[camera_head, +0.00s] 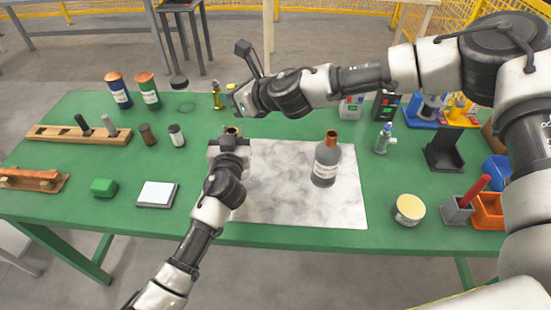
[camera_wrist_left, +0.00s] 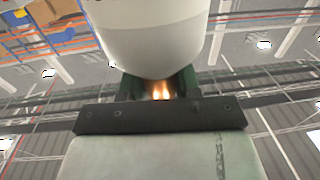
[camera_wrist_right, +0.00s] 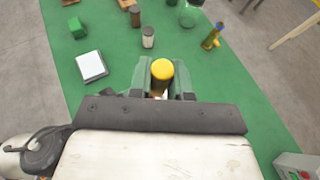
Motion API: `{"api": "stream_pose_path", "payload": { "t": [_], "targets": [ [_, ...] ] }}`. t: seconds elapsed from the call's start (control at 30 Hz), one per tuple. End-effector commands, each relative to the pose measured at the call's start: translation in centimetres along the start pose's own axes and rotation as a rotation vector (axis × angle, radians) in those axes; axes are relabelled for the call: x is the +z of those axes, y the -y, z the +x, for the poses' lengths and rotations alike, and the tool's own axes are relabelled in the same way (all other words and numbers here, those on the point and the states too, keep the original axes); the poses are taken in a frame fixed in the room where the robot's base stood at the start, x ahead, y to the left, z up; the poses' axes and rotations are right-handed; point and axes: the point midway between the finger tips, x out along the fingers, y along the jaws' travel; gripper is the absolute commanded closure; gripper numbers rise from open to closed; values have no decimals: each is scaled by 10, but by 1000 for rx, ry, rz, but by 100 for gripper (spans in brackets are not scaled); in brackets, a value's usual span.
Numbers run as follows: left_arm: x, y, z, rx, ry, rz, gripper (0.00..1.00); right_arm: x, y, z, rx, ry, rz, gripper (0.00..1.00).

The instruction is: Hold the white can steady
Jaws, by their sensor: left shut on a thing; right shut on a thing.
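The white can (camera_wrist_left: 155,35) fills the top of the left wrist view, its rounded side close to the camera. My left gripper (camera_wrist_left: 160,85) is shut on it. In the head view my left gripper (camera_head: 231,140) is at the left end of the marble slab; it hides most of the can, and a copper-coloured top shows above the fingers. My right gripper (camera_head: 232,98) is shut on a small yellow-capped thing (camera_wrist_right: 162,69), above and slightly behind the left gripper. The lower part of that thing is hidden between the fingers.
A grey bottle (camera_head: 325,165) with a copper neck stands on the marble slab (camera_head: 290,205). A cream round tin (camera_head: 409,209) is at the front right of the green table. A white pad (camera_head: 158,194) and green block (camera_head: 103,187) lie at left. A brass piece (camera_head: 217,97) stands behind.

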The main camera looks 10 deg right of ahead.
Motion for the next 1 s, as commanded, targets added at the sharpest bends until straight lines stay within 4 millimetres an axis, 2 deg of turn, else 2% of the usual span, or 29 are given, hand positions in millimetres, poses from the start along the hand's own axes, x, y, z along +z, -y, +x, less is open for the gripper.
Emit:
{"api": "stream_pose_path", "payload": {
  "t": [0.03,0.27,0.5,0.6,0.77,1.0],
  "targets": [
    [14,0,-3,-2,27,0,100,-18,4,1,-56,-8,34,100],
    [14,0,-3,-3,27,0,100,-78,25,-8,-336,-13,155,100],
    [14,0,-3,-2,27,0,100,-132,39,-29,-578,-13,252,100],
    [14,0,-3,-2,27,0,100,-148,42,-38,-649,-10,280,100],
    [14,0,-3,-2,27,0,100,-163,45,-46,-712,-7,303,100],
    [14,0,-3,-2,27,0,100,-203,45,-32,-725,-9,306,100]
  ]
}}
